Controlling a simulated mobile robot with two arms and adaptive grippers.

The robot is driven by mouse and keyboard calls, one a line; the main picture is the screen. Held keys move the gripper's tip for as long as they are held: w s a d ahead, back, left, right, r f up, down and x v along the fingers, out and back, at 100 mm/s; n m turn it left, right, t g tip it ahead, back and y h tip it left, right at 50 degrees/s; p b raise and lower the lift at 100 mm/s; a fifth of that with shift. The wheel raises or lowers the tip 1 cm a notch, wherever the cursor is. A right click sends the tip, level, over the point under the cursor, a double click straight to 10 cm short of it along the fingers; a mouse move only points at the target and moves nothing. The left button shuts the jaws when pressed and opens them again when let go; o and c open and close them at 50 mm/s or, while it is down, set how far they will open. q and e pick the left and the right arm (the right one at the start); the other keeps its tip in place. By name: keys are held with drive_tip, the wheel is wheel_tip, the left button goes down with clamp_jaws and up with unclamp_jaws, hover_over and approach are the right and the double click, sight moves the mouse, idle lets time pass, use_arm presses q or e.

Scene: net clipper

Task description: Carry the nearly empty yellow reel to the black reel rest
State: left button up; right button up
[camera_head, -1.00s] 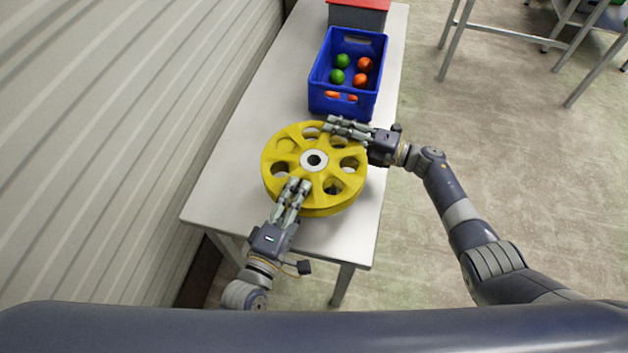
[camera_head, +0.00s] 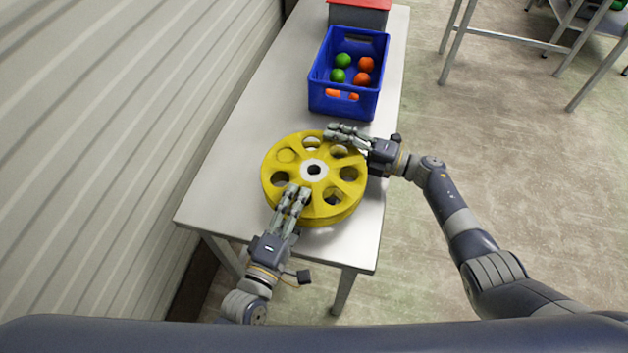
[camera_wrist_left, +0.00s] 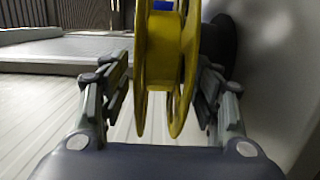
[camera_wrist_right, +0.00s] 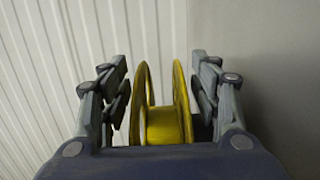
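The yellow reel (camera_head: 277,158) lies flat, with its spoked face and pale hub up, over the near part of the table. My left gripper (camera_head: 298,192) has its fingers on both sides of the near rim. The left wrist view shows the reel (camera_wrist_left: 158,60) between those fingers. My right gripper (camera_head: 335,133) has its fingers around the far right rim; the right wrist view shows the reel (camera_wrist_right: 164,125) between them. A dark round shape (camera_wrist_left: 229,38) beside the reel in the left wrist view may be the black reel rest; it is mostly hidden.
A blue crate (camera_head: 340,105) with green and orange balls stands just beyond the reel. A grey box with a red top (camera_head: 360,4) is at the far end. The light table (camera_head: 228,190) runs along a ribbed wall (camera_head: 130,120) on the left.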

drive_tip(key=shift+d, duration=0.15)
use_arm(q)
drive_tip(key=v, duration=1.2)
use_arm(e)
drive_tip(key=v, duration=1.1)
drive_tip(key=shift+s+d, duration=0.15)
drive_tip(key=shift+d, duration=0.2)
